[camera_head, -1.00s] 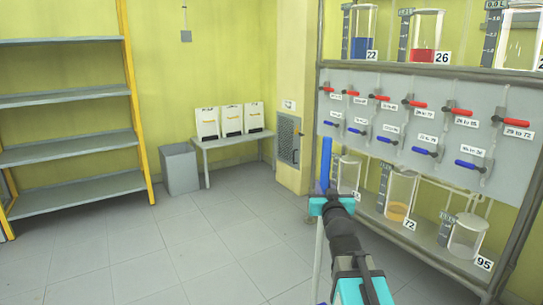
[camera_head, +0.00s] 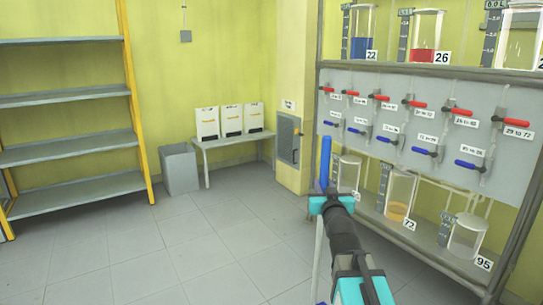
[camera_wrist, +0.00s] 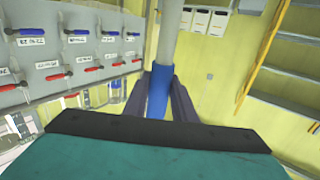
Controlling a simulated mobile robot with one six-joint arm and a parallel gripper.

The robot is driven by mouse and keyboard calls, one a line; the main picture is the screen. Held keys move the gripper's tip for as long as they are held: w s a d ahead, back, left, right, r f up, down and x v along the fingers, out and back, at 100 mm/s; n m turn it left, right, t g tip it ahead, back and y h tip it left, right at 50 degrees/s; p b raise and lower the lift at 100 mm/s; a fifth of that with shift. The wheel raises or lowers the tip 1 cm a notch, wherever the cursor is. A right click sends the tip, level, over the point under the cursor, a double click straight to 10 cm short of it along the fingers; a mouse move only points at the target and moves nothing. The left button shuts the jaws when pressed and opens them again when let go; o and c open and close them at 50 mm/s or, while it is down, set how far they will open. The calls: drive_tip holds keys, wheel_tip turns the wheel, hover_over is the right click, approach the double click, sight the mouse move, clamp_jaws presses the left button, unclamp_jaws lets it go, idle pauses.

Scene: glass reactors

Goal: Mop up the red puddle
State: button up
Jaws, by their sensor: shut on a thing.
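My gripper (camera_head: 327,195) is in the lower middle of the head view and is shut on a pole with a blue grip (camera_head: 326,155), likely the mop. Its thin grey shaft (camera_head: 318,245) runs down beside my arm to the bottom of the view. In the wrist view the two dark fingers clasp the blue grip (camera_wrist: 158,92), and the grey shaft (camera_wrist: 170,32) extends beyond it. The mop's head is hidden or out of view. No red puddle shows on the visible floor.
A rack of glass vessels with a valve panel (camera_head: 400,125) stands close on the right. Empty shelves (camera_head: 75,145) stand on the left. A grey bin (camera_head: 181,168) and a table (camera_head: 232,141) with white boxes are at the back. The tiled floor (camera_head: 170,245) between is clear.

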drive_tip(key=shift+d+f+m+h, duration=0.5)
drive_tip(key=shift+d+f+h, duration=0.3)
drive_tip(key=shift+f, duration=0.25)
idle(0.9)
